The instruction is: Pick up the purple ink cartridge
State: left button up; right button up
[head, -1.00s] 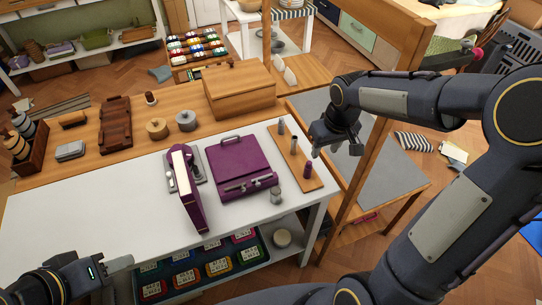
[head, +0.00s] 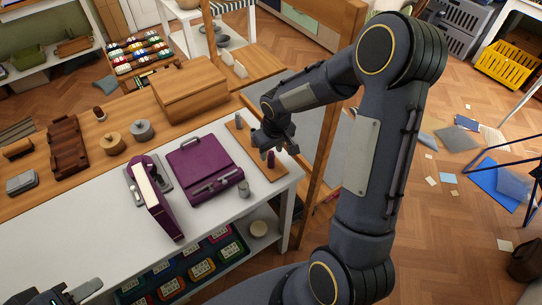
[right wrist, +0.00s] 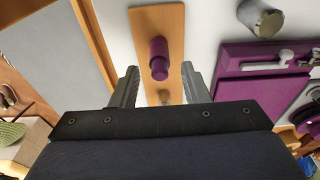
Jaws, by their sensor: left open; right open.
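The purple ink cartridge (head: 271,159) stands upright near the front end of a narrow wooden board (head: 277,175) on the white table. My right gripper (head: 277,150) is open and low over the board, just behind the cartridge in the head view. In the right wrist view, the cartridge (right wrist: 158,60) shows between and slightly beyond the open fingertips (right wrist: 159,71), with no visible contact. A grey cartridge (head: 239,121) stands at the board's far end. My left gripper (head: 86,290) is open and empty at the lower left.
A small grey jar (head: 243,189) stands near the front edge. A wooden box (head: 190,90) is behind. A wooden post (head: 322,150) rises right of the table.

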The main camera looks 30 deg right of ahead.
grip_shut()
